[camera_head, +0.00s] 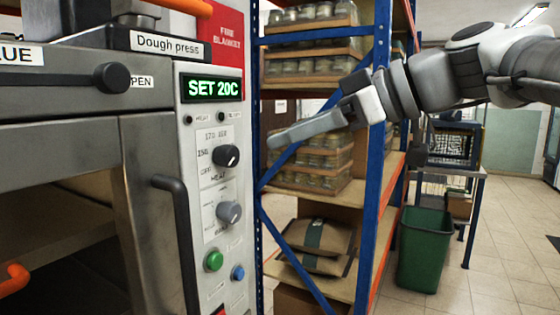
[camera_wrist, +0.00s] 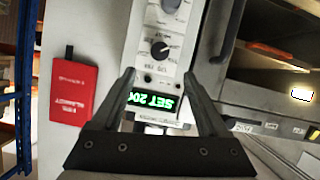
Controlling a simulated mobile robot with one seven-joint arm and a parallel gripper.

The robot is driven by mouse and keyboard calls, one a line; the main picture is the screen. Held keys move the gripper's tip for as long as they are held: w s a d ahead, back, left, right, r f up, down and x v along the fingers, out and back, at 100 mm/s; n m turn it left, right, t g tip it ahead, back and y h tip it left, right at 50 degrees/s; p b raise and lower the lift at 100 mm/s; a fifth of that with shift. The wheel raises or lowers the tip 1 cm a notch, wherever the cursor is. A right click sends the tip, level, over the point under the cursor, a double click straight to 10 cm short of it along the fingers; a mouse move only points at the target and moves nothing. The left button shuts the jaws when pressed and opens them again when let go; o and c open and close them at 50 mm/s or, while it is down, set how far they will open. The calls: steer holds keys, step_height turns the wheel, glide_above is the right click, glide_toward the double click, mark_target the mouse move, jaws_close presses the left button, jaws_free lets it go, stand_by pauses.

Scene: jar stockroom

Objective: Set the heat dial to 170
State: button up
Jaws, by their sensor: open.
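The heat dial (camera_head: 226,156) is a black knob on the oven's pale control panel, beside a scale with 170 printed at its top and OFF and HEAT below. It also shows in the wrist view (camera_wrist: 159,48). A white mark shows on the knob, but its exact setting is hard to read. The green display (camera_head: 212,88) above reads SET 20C; it appears upside down in the wrist view (camera_wrist: 155,103). My gripper (camera_head: 272,141) is open and empty, to the right of the panel. In the wrist view its fingers (camera_wrist: 159,74) point towards the dial, apart from it.
A grey knob (camera_head: 229,212), a green button (camera_head: 213,260) and a blue button (camera_head: 238,272) sit below the dial. The oven handle (camera_head: 172,190) stands out left of the panel. A blue-framed shelf (camera_head: 381,100) with jars is behind my gripper. A green bin (camera_head: 424,250) stands right.

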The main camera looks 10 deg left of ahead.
mark_target(234, 156)
steer(key=b+x, duration=0.1)
steer(key=x, duration=1.1)
jaws_close()
